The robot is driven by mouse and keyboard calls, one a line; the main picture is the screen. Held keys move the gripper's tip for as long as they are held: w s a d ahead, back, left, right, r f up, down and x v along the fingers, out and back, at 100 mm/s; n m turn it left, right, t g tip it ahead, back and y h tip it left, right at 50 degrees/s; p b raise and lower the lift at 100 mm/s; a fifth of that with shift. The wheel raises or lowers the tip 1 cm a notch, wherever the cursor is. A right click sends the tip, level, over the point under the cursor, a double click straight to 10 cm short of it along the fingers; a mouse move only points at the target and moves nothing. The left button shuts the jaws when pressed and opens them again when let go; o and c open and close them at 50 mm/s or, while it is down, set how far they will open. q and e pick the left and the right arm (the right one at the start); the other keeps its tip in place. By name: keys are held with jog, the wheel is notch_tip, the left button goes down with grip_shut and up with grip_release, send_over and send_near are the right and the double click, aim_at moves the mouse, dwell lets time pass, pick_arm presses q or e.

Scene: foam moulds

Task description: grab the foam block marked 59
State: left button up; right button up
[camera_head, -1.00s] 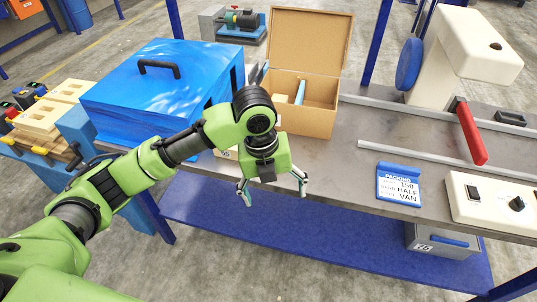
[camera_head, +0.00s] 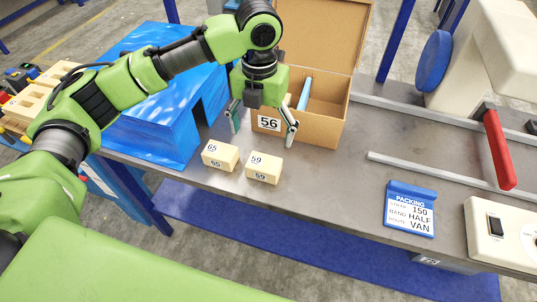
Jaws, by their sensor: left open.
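The cream foam block marked 59 (camera_head: 264,170) lies on the grey bench top, with the number on its top and front faces. A similar block marked 65 (camera_head: 220,157) lies just to its left, with a small gap between them. My left gripper (camera_head: 262,134) points down with its fingers spread and nothing between them. In the picture its fingertips show a little above block 59, apart from it, in front of the cardboard box. My right gripper is not in view.
The open cardboard box (camera_head: 318,124), labelled 56, stands behind the blocks. A blue machine cover (camera_head: 150,125) stands at left. A packing sign (camera_head: 410,210) and a cream control box (camera_head: 500,235) are at right. The bench between block 59 and the sign is clear.

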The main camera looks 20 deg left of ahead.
pick_arm(q)
jog(key=p, duration=0.1)
send_over(262, 166)
notch_tip(262, 166, down, 7)
jog(key=shift+a+r, duration=0.1)
jog(key=shift+w+f, duration=0.1)
jog(key=shift+f, duration=0.6)
notch_tip(262, 166, down, 4)
jog(key=shift+f+p, duration=0.15)
jog(key=shift+p, duration=0.8)
jog(key=shift+f, duration=0.35)
jog(key=c, duration=0.9)
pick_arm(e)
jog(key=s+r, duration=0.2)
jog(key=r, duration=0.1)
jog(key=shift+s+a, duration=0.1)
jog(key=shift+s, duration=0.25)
